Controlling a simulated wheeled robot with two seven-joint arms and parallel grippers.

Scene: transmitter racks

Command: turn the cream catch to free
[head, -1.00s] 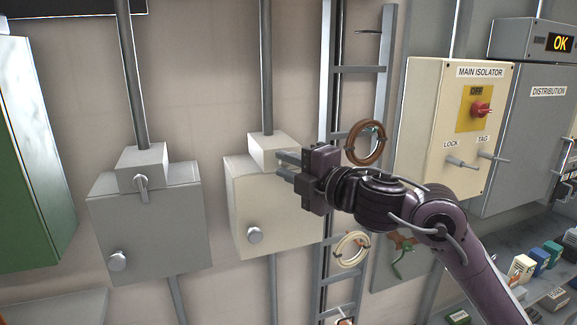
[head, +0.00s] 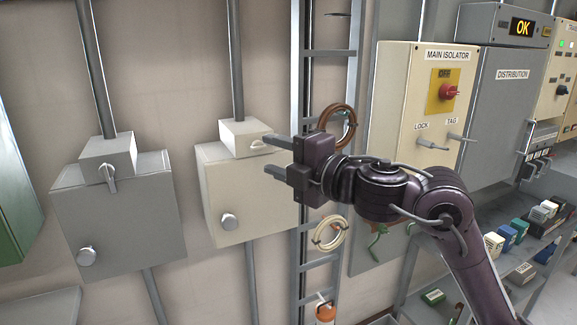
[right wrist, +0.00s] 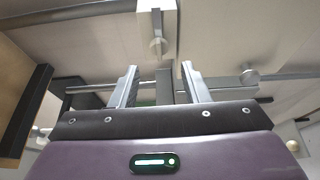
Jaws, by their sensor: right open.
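The cream catch (head: 259,145) is a small lever on the front of the small cream housing (head: 238,138) above the cream box (head: 222,190). It appears to lie sideways in the head view. My right gripper (head: 270,154) is open and empty, just right of the catch, with its fingers pointing toward it. The upper fingertip overlaps the housing's right edge; I cannot tell whether it touches. In the right wrist view the catch (right wrist: 157,46) shows beyond the gap between the open fingers (right wrist: 160,68). My left gripper is out of view.
A grey box (head: 115,215) with a downward-pointing grey catch (head: 108,175) hangs to the left. A ladder-like rack (head: 330,90) with brown (head: 340,125) and cream (head: 330,233) coils stands behind my right gripper. The main isolator (head: 415,100) is at right.

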